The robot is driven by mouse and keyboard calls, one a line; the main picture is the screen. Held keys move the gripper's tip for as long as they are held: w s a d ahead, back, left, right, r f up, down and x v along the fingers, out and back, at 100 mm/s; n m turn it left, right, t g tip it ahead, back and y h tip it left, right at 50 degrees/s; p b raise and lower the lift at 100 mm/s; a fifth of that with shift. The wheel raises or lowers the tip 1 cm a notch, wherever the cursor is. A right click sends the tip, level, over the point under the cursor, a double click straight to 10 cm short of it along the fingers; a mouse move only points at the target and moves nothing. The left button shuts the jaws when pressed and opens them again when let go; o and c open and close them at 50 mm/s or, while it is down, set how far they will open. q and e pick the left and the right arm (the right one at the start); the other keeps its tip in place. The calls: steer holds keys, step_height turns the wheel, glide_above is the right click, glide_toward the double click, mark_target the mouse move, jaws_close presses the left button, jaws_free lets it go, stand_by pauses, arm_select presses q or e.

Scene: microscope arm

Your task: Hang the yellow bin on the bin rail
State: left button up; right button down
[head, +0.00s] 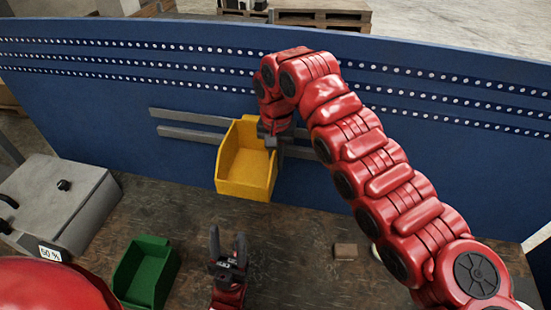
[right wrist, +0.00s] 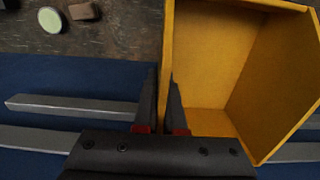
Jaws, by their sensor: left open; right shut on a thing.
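The yellow bin (head: 247,165) is held up in front of the blue back panel, at the height of the bin rail (head: 190,133). My right gripper (head: 270,142) is shut on the bin's side wall. In the right wrist view the yellow bin (right wrist: 235,70) has its wall between the two fingers (right wrist: 161,105). The rail's grey bars (right wrist: 70,105) show there beside the bin. The bin covers the middle of the rail, and whether its back touches the rail cannot be told. My left gripper (head: 228,248) is open and empty, low over the table.
A green bin (head: 146,272) stands on the table at the front left. A grey box (head: 60,200) is at the far left. A small brown block (head: 345,251) lies right of my left gripper. A pale round thing (right wrist: 50,19) shows in the right wrist view.

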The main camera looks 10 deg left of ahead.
steer(key=shift+w+f, duration=0.25)
steer(key=shift+w, duration=0.05)
steer(key=c, duration=0.9)
jaws_free()
steer(key=shift+s+r, duration=0.1)
steer(key=shift+s, duration=0.05)
